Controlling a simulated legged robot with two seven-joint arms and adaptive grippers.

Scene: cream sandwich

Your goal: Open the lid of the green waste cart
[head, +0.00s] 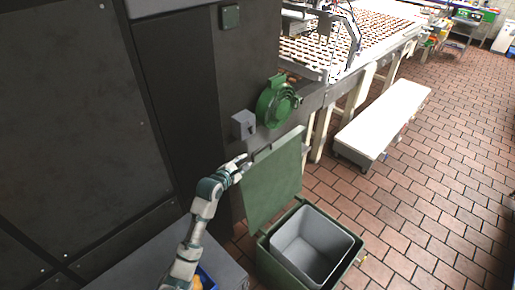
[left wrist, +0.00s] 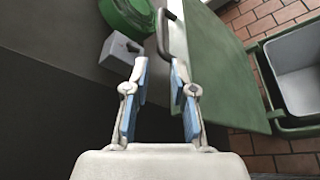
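The green waste cart (head: 263,262) stands on the brick floor at the lower middle of the head view, its grey inner bin (head: 312,247) showing. Its green lid (head: 272,182) is raised, standing steeply up from the cart's left side. The lid also shows in the left wrist view (left wrist: 220,70), with a dark bar handle (left wrist: 163,30) along its left edge. My left gripper (head: 244,163) is at the lid's upper left edge. In the wrist view, its fingers (left wrist: 159,64) are apart, with the handle's lower end close to the right fingertip; contact is unclear. My right gripper is out of view.
A dark machine cabinet (head: 170,80) fills the left side. A green round fitting (head: 277,102) and grey bracket (head: 243,124) stick out just above the lid. A long white bench (head: 385,118) stands behind right. Brick floor is open at right.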

